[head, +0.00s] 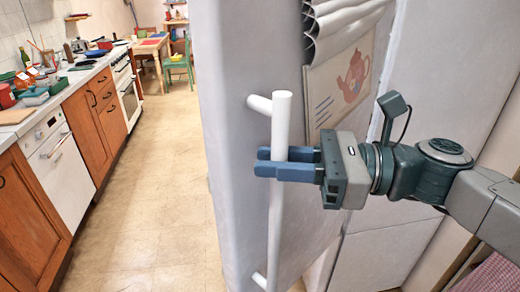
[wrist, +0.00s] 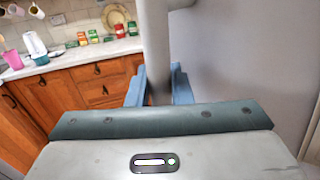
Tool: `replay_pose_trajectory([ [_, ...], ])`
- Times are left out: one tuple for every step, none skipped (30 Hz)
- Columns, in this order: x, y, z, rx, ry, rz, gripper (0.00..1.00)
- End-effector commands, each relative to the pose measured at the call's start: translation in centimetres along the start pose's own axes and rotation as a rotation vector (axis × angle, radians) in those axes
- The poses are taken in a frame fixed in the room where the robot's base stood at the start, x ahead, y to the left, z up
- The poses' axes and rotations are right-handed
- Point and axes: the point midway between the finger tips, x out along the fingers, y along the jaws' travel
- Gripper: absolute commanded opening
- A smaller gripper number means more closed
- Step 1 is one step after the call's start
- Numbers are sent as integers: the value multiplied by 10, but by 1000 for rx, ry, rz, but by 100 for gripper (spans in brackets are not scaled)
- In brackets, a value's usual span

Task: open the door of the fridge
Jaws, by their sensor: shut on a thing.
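The fridge door (head: 225,130) is a tall pale grey-white panel seen at a steep angle in the middle of the head view. Its handle (head: 275,225) is a white upright bar on short stand-offs. My gripper (head: 264,163) reaches in from the right, with its blue fingers shut on the bar a little below its top end. In the wrist view the handle (wrist: 156,45) runs down between the two fingers (wrist: 158,90).
A teapot picture (head: 345,85) and pale curled rolls (head: 340,20) show right of the handle, near my wrist. A counter with wooden cabinets (head: 95,110) and a white oven (head: 127,90) line the left. The tiled floor (head: 150,190) between is clear. A small table (head: 150,42) stands far back.

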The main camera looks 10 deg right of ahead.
Motion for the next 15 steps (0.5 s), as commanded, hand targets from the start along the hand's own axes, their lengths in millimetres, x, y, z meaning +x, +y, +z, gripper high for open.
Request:
replay_pose_trajectory([
  [-3,-1,5,-2,-10,-6,0],
  [-4,-1,5,-2,-9,-5,0],
  [-4,0,4,-2,-9,-5,0],
  [-4,0,4,-2,-9,-4,0],
  [-5,0,4,-2,-9,-4,0],
  [-5,0,4,-1,-9,-3,0],
  [-4,0,4,-1,-9,-3,0],
  [-4,0,4,-1,-9,-3,0],
  [-4,0,4,-1,-9,-3,0],
  [-4,0,4,-1,-9,-3,0],
  [-4,0,4,-1,-9,-2,0],
  [-4,0,4,-1,-9,-2,0],
  [-4,0,4,-1,-9,-2,0],
  [-4,0,4,-1,-8,-2,0],
  [-4,0,3,0,-8,-2,30],
])
